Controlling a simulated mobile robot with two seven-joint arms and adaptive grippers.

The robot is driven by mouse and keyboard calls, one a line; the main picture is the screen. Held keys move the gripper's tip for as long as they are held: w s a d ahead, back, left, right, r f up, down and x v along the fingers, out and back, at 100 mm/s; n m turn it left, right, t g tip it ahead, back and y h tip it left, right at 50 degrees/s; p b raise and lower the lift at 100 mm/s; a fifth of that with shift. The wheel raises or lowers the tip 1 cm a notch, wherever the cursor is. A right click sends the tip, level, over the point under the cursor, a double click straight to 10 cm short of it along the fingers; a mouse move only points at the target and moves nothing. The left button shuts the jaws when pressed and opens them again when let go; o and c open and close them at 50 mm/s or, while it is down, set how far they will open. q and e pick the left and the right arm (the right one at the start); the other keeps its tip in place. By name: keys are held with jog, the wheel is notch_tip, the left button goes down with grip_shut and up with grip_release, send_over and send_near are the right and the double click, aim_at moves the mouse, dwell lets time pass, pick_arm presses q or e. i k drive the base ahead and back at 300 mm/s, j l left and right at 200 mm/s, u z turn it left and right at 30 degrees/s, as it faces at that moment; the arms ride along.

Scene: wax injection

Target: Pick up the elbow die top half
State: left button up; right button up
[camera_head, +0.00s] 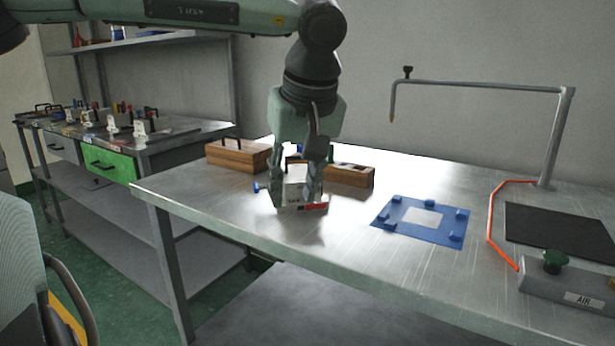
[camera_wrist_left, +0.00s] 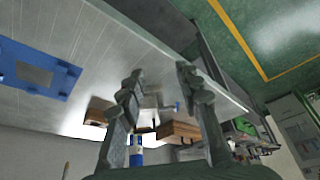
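A small pale metal die block (camera_head: 297,188) stands on the steel table, with a red label at its base and a blue knob on its left side. I cannot tell whether it is the top half alone or a closed die. My left gripper (camera_head: 296,197) points down at the block, its fingers spread on either side of it and hiding part of it. In the left wrist view the fingers (camera_wrist_left: 158,80) are clearly apart. A pale part (camera_wrist_left: 150,101) with a blue knob shows between them, partly hidden. Contact cannot be made out. My right gripper is not in view.
Wooden blocks (camera_head: 238,154) (camera_head: 350,175) stand behind the gripper. A blue framed mat (camera_head: 425,238) lies to the right. Further right are an orange hose (camera_head: 490,220), a black pad (camera_head: 560,232) and an AIR box (camera_head: 570,290). Table between block and mat is clear.

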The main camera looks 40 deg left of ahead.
aim_at(295, 176)
jog(key=i+j+z, duration=0.1)
jog(key=j, duration=0.25)
jog(key=i+j+z, duration=0.1)
jog(key=j, duration=0.3)
jog(key=i+j, duration=0.15)
jog(key=j, duration=0.25)
jog(key=i+l+z, duration=0.05)
